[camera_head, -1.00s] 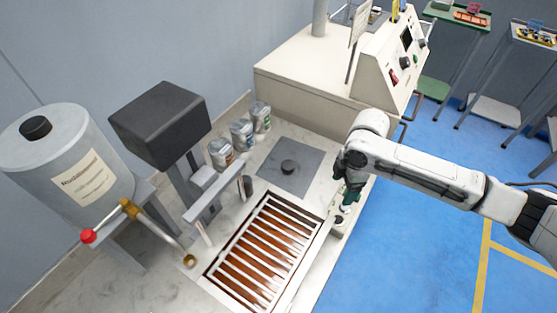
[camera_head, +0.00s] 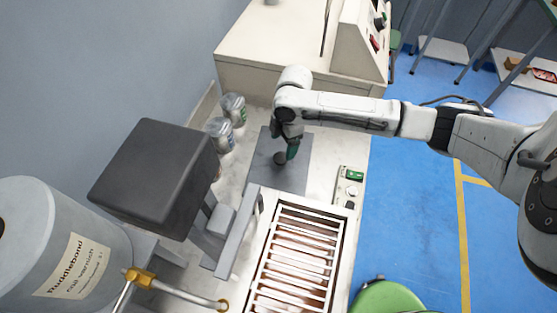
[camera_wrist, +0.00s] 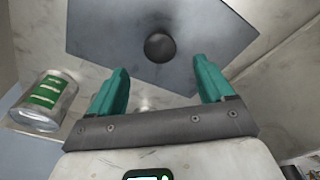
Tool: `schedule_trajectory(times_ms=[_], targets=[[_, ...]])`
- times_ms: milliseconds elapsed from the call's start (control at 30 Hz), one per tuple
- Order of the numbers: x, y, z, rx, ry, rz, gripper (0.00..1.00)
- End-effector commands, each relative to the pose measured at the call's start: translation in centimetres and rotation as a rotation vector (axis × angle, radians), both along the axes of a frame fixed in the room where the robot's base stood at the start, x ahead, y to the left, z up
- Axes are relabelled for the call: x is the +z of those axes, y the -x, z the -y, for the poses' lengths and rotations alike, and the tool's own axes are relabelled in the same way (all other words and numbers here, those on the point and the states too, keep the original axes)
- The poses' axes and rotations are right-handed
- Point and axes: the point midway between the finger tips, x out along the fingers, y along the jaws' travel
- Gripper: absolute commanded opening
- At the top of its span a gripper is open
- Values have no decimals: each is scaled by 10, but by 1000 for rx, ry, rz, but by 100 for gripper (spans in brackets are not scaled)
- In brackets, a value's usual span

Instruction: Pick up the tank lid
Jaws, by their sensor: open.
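The tank lid (camera_head: 265,172) is a flat grey square plate on the pale worktop, just beyond the slatted tank. It has a round dark knob (camera_head: 280,158) at its middle. In the wrist view the lid (camera_wrist: 110,35) shows ahead of the fingers, with its knob (camera_wrist: 160,47) a little beyond the gap between them. My gripper (camera_head: 290,150) is above the lid, close to the knob in the head view. Its two green fingers (camera_wrist: 159,88) are spread apart with nothing between them. The arm hides part of the lid's far side.
The slatted tank (camera_head: 298,262) lies in front of the lid. A dark box on a stand (camera_head: 150,175) rises at the left. A cream console (camera_head: 290,45) is at the back. A small control panel (camera_head: 349,185) sits right of the lid.

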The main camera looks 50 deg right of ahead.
Motion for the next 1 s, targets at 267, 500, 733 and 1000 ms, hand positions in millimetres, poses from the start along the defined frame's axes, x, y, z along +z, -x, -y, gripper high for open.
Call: schedule_trajectory(times_ms=[267,500,733,1000], targets=[[-20,-1,-3,0,0,0,81],[-53,-3,-6,0,-1,-2,81],[-65,-4,-7,1,0,0,81],[-65,-4,-7,1,0,1,70]])
